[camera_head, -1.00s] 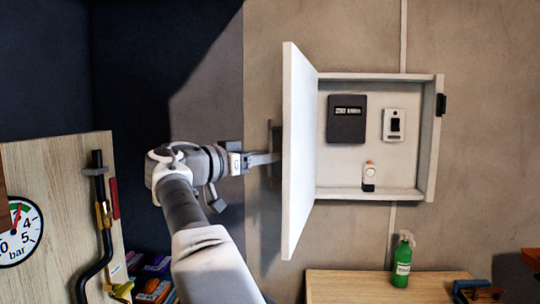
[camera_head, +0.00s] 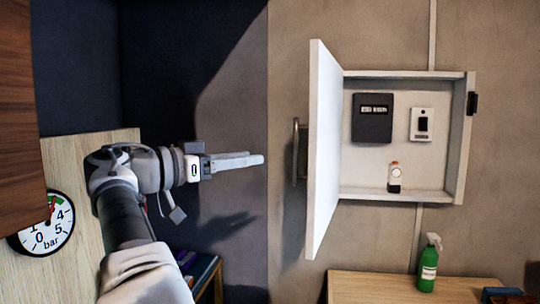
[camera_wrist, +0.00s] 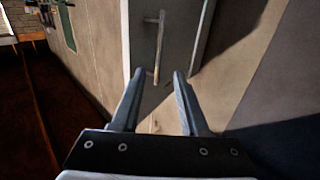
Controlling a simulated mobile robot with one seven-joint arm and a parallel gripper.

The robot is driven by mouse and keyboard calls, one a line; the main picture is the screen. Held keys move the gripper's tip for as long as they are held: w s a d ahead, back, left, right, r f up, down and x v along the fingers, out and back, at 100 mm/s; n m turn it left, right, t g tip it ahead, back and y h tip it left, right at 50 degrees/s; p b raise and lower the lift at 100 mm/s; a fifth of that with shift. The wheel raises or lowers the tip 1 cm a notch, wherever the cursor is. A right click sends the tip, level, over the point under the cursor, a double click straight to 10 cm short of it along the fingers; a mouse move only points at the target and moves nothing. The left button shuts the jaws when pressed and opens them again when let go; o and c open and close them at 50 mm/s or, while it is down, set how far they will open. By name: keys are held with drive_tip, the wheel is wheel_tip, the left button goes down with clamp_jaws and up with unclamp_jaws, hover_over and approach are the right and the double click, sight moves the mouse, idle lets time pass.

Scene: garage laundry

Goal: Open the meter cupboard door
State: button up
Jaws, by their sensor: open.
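The meter cupboard (camera_head: 459,140) is a white box on the wall. Its door (camera_head: 325,150) stands swung wide open to the left, seen nearly edge-on. Inside are a dark meter (camera_head: 372,118), a white switch (camera_head: 422,124) and a small white-and-red item (camera_head: 395,177). The door's bar handle (camera_head: 296,152) is on its outer face, and it also shows in the wrist view (camera_wrist: 159,48). My gripper (camera_head: 262,159) is left of the handle, apart from it.
A green spray bottle (camera_head: 429,262) stands on a wooden bench (camera_head: 375,288) below the cupboard. A pressure gauge (camera_head: 47,224) on a light wooden panel (camera_head: 90,170) is at the left. A brown wooden piece (camera_head: 20,120) is at the upper left edge.

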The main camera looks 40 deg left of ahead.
drive_tip(key=shift+v, duration=2.2)
drive_tip(key=shift+d, duration=0.15)
